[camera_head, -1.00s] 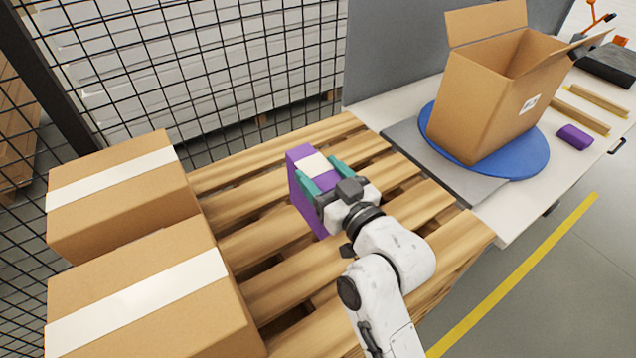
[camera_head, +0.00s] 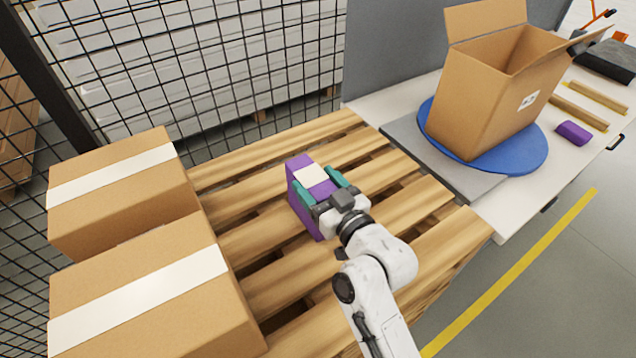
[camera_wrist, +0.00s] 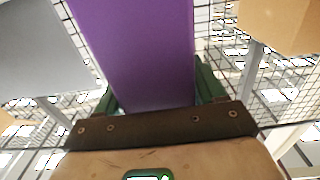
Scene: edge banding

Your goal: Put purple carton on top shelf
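The purple carton (camera_head: 303,208) is a narrow upright box with a pale label on top, over the slats of the wooden pallet (camera_head: 270,248). I cannot tell whether it touches the slats. My gripper (camera_head: 318,183) has its green fingers on opposite sides of the carton and is shut on it. In the wrist view the purple carton (camera_wrist: 140,50) fills the space between the green fingers, which are partly hidden behind it. No top shelf can be made out in either view.
Two brown taped boxes (camera_head: 120,195) sit on the pallet's left side. A wire fence (camera_head: 220,75) stands behind. At the right, a table holds an open carton (camera_head: 485,105) on a blue disc (camera_head: 525,160) and a small purple item (camera_head: 574,133). The pallet's right part is clear.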

